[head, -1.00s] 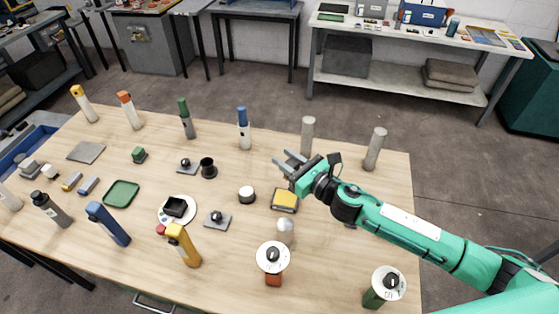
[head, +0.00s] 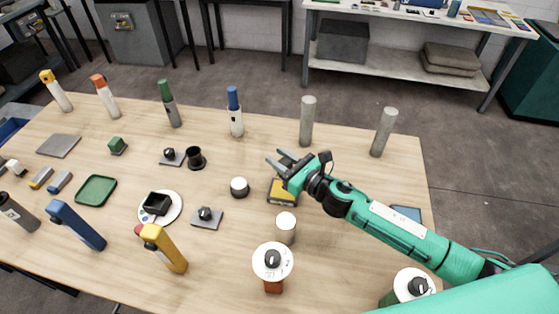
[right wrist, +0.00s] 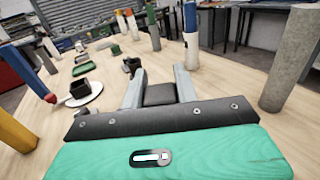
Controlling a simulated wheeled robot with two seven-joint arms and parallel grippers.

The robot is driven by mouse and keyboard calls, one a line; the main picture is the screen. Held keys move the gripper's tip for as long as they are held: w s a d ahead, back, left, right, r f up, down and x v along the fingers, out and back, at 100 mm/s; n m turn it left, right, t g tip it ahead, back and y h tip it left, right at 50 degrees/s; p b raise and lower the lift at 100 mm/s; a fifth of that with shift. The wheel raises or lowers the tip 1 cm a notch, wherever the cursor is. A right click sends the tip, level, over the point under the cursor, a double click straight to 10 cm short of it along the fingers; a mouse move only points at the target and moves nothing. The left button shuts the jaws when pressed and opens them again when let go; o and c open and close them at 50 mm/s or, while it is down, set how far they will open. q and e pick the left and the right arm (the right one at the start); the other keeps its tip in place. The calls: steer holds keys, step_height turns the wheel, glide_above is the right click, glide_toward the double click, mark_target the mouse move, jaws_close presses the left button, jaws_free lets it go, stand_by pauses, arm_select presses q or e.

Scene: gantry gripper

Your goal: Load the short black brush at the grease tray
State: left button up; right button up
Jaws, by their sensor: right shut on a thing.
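My right gripper (head: 279,160) reaches in from the right above the table. Its fingers are shut on a short dark block, which I take to be the short black brush; it shows between the fingers in the right wrist view (right wrist: 160,95). A small dark tray with a yellow fill (head: 283,192), likely the grease tray, lies just below the gripper in the head view, its upper part covered by it. I cannot tell whether the brush touches the tray. My left gripper is in neither view.
A black-and-white round piece (head: 239,187) lies just left of the tray. A white-topped cylinder (head: 286,225) and a white dial on a red stand (head: 272,262) are in front. Two grey posts (head: 307,120) (head: 383,132) stand behind. Blue (head: 78,226) and yellow (head: 165,249) handles stand front left.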

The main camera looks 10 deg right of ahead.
steer(key=shift+f+b, duration=2.65)
steer(key=shift+f, duration=0.25)
steer(key=shift+s+f+b, duration=0.1)
steer(key=shift+f+b, duration=0.3)
steer(key=shift+f, duration=0.15)
step_height(320, 180, up, 3)
steer(key=p, duration=0.2)
steer(key=shift+p, duration=0.4)
steer(key=shift+r+p, duration=1.9)
steer(key=shift+r, duration=0.15)
